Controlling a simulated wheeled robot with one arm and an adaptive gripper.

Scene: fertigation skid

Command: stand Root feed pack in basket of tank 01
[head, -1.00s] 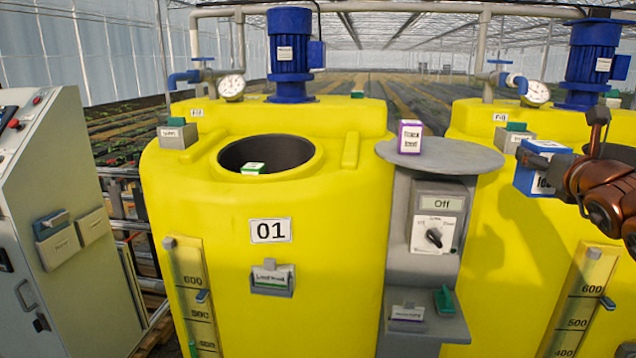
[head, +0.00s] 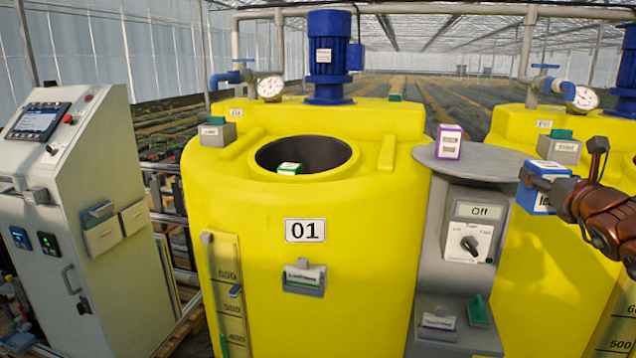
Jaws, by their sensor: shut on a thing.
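My gripper (head: 552,184) is at the right of the head view, shut on a blue and white pack (head: 538,201). The pack's label is partly hidden, so I cannot read its full name. It is held upright in the air, right of the round grey shelf and in front of the second yellow tank. The yellow tank 01 (head: 305,268) stands in the middle with a round dark opening (head: 333,153) on top. A green and white pack (head: 289,169) shows inside that opening at its left. The basket itself cannot be made out.
A purple and white pack (head: 449,142) stands on the round grey shelf (head: 478,168) between the tanks. A blue motor (head: 328,62) rises behind the opening. A control cabinet (head: 75,215) stands at the left. The air above tank 01's front is clear.

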